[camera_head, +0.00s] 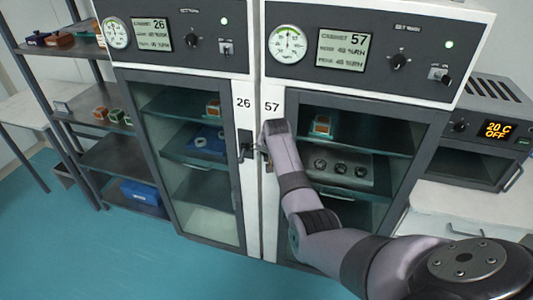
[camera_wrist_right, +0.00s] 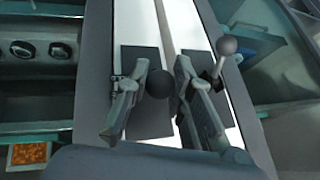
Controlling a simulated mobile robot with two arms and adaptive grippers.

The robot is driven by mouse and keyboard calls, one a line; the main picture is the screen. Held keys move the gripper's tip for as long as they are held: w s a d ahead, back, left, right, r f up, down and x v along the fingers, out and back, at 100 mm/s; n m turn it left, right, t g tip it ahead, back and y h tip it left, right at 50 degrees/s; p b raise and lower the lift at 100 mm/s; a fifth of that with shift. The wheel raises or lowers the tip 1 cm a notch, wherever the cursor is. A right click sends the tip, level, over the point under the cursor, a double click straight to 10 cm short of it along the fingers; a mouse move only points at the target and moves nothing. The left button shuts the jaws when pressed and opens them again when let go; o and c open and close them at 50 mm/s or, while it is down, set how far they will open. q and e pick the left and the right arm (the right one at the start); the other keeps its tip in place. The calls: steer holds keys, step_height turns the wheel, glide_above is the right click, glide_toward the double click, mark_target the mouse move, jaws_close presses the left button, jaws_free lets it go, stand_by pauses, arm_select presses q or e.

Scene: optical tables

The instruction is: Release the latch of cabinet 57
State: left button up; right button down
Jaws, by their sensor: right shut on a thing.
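Cabinet 57 (camera_head: 283,200) stands right of cabinet 26 in the head view, its glass door (camera_head: 385,180) closed in its frame. My right arm reaches across this door. My right gripper (camera_head: 264,152) is at the white strip under the "57" label, mostly hidden by my own wrist. In the right wrist view my right gripper (camera_wrist_right: 160,95) is shut on the latch handle of cabinet 57, whose dark ball knob (camera_wrist_right: 158,83) shows between the two fingers. The latch's base is partly hidden by the fingers. My left gripper is not in view.
Cabinet 26 (camera_head: 245,200) is close on the left; its own latch (camera_head: 245,148) is beside my gripper, and its knob (camera_wrist_right: 227,45) shows in the wrist view. An oven-like unit (camera_head: 480,140) reading "20 C OFF" stands right. Shelving (camera_head: 110,155) is at left. Floor in front is clear.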

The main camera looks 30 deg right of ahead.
steer(key=shift+r, duration=0.1)
steer(key=c, duration=1.4)
jaws_free()
steer(key=v, duration=1.2)
